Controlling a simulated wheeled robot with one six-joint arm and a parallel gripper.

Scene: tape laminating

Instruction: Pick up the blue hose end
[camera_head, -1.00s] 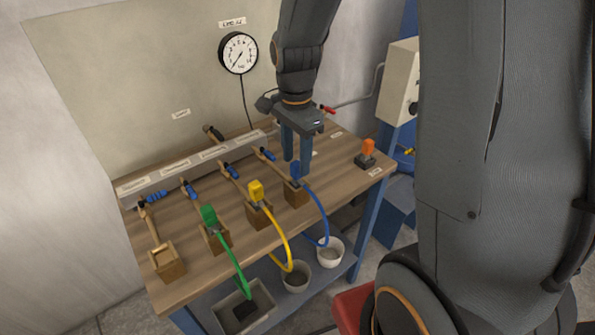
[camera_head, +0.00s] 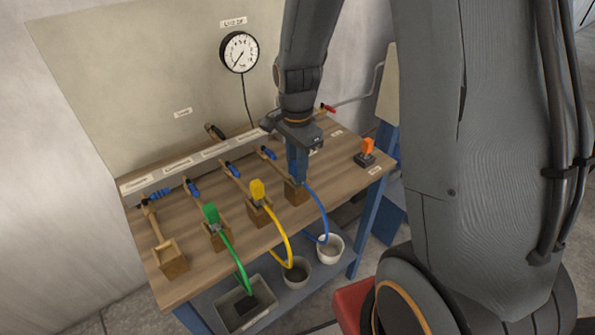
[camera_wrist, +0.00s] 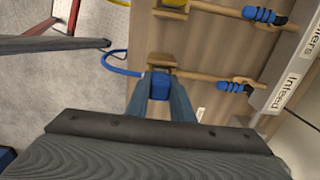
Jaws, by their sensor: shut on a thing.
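The blue hose end (camera_wrist: 160,87) sits between the two blue-grey fingers of my gripper (camera_wrist: 161,97) in the wrist view. In the head view my gripper (camera_head: 298,179) is lowered onto the wooden holder (camera_head: 293,193) at the right end of the row, and its fingers hide most of the hose end. The gripper is shut on the blue hose end. The blue hose (camera_head: 322,212) curves down from the holder to a white bucket (camera_head: 331,248) below.
Left of my gripper stand a yellow hose end (camera_head: 257,189), a green hose end (camera_head: 211,213) and an empty wooden holder (camera_head: 172,259). A manifold rail (camera_head: 190,167) with blue-handled valves runs behind. An orange switch (camera_head: 367,149) stands at the right.

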